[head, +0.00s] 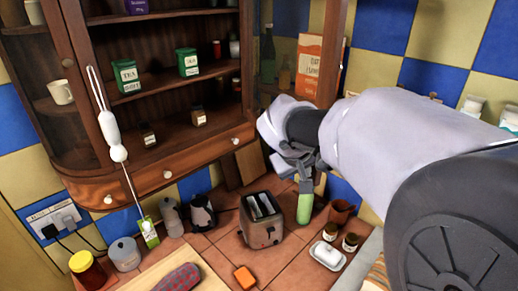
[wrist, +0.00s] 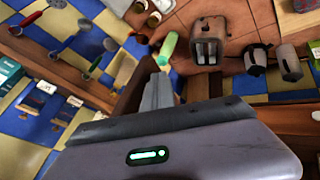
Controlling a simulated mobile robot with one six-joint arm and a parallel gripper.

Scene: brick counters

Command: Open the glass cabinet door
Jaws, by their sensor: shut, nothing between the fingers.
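The dark wooden cabinet (head: 150,170) hangs on the wall in the head view. A wood-framed glass panel (head: 285,92) shows at its right side, with a bottle and an orange box visible through or behind it. I cannot tell for certain whether this panel is a door standing open. The middle shelves show with no clear glass in front. My gripper (head: 302,160) is below the panel, its fingers partly hidden by my wrist. In the wrist view my gripper (wrist: 158,92) is shut and empty, close beside a dark wooden edge (wrist: 130,92); contact is unclear.
Below stand a toaster (head: 262,220), a green-bodied utensil or bottle (head: 304,208), small pots (head: 341,212) and a butter dish (head: 328,255). Tea tins (head: 128,77) stand on the shelves.

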